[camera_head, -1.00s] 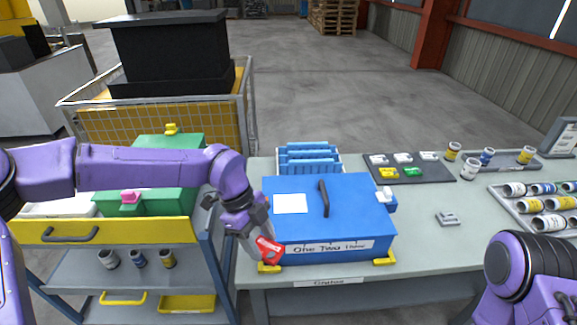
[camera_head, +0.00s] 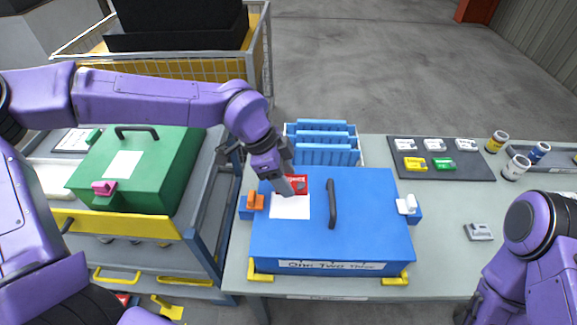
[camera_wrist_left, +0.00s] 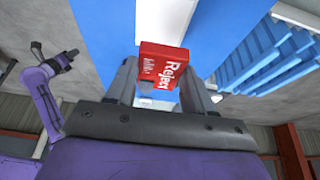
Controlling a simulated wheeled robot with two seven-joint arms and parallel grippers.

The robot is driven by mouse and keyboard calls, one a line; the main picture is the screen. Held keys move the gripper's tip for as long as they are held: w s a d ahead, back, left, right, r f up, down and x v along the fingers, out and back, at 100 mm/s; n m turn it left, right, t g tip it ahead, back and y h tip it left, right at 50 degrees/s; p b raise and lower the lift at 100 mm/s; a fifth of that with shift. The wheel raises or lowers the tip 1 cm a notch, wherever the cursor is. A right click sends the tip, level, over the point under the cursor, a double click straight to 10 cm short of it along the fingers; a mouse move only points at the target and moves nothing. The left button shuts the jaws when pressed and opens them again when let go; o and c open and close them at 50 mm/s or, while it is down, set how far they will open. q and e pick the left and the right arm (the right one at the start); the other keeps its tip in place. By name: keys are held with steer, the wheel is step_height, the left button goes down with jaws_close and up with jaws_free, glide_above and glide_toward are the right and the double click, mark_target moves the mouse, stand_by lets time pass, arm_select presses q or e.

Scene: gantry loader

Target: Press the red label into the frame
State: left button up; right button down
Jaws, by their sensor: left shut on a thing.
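My left gripper (camera_head: 287,187) is shut on the red label (camera_head: 298,183) and holds it over the upper edge of the white rectangle on the blue case's lid. In the left wrist view the red label (camera_wrist_left: 163,65) sits between the two fingers, with "Reject" in white letters. The white rectangle (camera_head: 290,207), possibly the frame, lies flat on the blue case (camera_head: 370,230), left of its dark handle. I cannot tell whether the label touches the lid. My right arm is at the lower right; its gripper is out of view.
An orange latch (camera_head: 255,202) and a white latch (camera_head: 406,205) flank the blue case. Blue racks (camera_head: 322,150) stand behind it. A dark mat (camera_head: 440,172) holds several small tags. A green case (camera_head: 140,170) is on the left cart. Bare tabletop (camera_head: 450,260) lies right of the case.

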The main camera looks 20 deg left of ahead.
mark_target(290, 205)
arm_select(q)
steer(key=shift+s+f+b, duration=0.45)
steer(key=shift+f+b, duration=0.2)
steer(key=shift+f, duration=0.15)
steer(key=f+b, duration=0.2)
steer(key=f, duration=0.1)
steer(key=f+b, duration=0.1)
steer(key=shift+w+f, duration=0.25)
steer(key=shift+w, duration=0.15)
steer(key=shift+s+f+b, duration=0.15)
steer(key=shift+f+b, duration=0.1)
steer(key=shift+b, duration=0.05)
steer(key=shift+a+r, duration=0.1)
steer(key=shift+a, duration=0.05)
stand_by(0.6)
steer(key=shift+f+b, duration=0.35)
steer(key=shift+f, duration=0.05)
steer(key=o, duration=1.4)
